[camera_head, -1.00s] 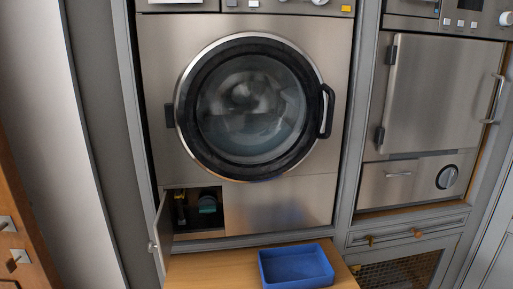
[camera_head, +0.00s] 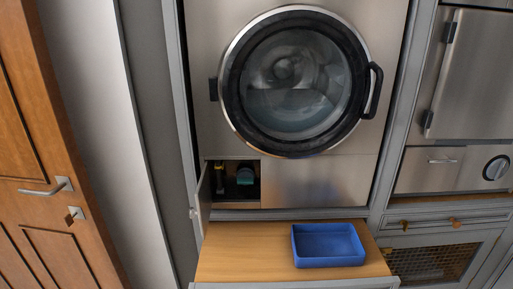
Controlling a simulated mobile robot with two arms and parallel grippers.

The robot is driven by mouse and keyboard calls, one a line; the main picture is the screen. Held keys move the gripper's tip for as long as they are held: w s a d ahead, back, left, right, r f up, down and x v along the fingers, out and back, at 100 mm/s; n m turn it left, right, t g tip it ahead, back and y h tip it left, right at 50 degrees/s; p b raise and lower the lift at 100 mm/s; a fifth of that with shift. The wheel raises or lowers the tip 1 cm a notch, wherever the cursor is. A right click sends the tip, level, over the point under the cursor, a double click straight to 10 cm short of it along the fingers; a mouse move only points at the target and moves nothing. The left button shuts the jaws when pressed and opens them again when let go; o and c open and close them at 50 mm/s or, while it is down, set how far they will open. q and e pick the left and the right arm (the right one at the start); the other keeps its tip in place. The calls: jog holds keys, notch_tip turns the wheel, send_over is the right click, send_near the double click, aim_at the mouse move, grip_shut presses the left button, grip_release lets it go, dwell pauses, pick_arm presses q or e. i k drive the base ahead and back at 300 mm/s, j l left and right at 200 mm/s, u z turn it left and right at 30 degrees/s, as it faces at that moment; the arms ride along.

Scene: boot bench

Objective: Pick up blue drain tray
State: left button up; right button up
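The blue drain tray (camera_head: 328,244) is a shallow open rectangular tray, and it looks empty. It sits upright on the right part of a wooden pull-out shelf (camera_head: 240,257) below the washing machine (camera_head: 320,183). Nothing touches the tray apart from the shelf. Neither of my grippers shows in the head view.
A small hatch door (camera_head: 203,200) stands open at the machine's lower left, showing a dark recess with a teal part (camera_head: 245,176). A wooden door (camera_head: 45,170) is at the left. A drawer (camera_head: 440,221) and mesh-front cabinet (camera_head: 432,262) are at the right. The shelf's left part is bare.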

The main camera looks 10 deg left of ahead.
aim_at(321, 245)
jog(key=j, duration=0.6)
jog(key=k+j+z, duration=0.15)
jog(key=j, duration=0.4)
jog(key=k+j, duration=0.1)
jog(key=j, duration=0.5)
jog(key=i+l, duration=0.2)
jog(key=l, duration=0.15)
jog(key=i+l+u, duration=0.2)
jog(key=i+l, duration=0.15)
jog(key=l, duration=0.3)
jog(key=i+l, duration=0.15)
jog(key=l, duration=0.2)
